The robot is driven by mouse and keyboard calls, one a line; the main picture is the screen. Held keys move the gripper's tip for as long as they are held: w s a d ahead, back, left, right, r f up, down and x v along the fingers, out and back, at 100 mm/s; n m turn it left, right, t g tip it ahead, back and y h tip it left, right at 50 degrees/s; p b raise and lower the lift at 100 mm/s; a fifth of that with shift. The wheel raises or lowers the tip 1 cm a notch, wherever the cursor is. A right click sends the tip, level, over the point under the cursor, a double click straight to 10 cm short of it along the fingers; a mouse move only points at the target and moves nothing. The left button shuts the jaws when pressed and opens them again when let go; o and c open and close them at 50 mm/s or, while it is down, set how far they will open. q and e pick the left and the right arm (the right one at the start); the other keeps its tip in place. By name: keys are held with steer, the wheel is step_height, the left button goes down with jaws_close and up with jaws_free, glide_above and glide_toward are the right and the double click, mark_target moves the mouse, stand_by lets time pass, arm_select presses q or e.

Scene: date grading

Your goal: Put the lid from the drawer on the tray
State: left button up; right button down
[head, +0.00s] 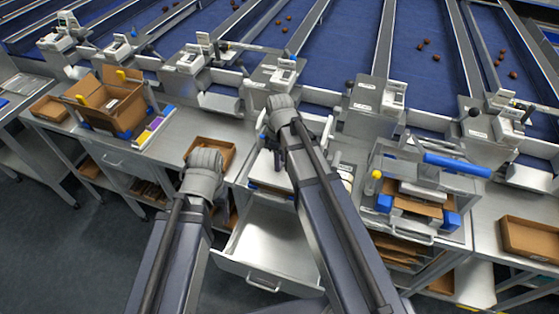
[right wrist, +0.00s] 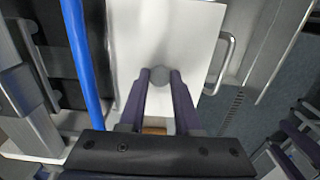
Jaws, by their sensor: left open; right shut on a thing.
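The lid is a flat white plate with a round grey knob, seen in the right wrist view (right wrist: 185,35). My right gripper (right wrist: 159,78) is shut on that knob. In the head view, my right gripper (head: 282,108) is over the middle work station, where a white surface (head: 262,168) shows beside my arm. The tray is mostly hidden below the lid and arm; I cannot tell whether the lid touches it. The drawer (head: 270,243) below stands open and looks empty. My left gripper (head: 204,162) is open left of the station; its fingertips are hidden.
A small brown box (head: 222,148) lies behind my left gripper. A press with a blue bar (head: 457,165) stands to the right. An open carton (head: 112,100) is at the left, and another brown box (head: 532,236) at the far right. Scales line the back edge.

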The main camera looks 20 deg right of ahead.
steer(key=shift+f+b, duration=0.7)
stand_by(1.1)
steer(key=c, duration=0.5)
jaws_free()
steer(key=shift+o, duration=0.2)
steer(key=o, duration=0.3)
steer(key=shift+o, duration=0.2)
steer(key=shift+r, duration=0.1)
step_height(320, 180, up, 7)
steer(key=p, duration=0.7)
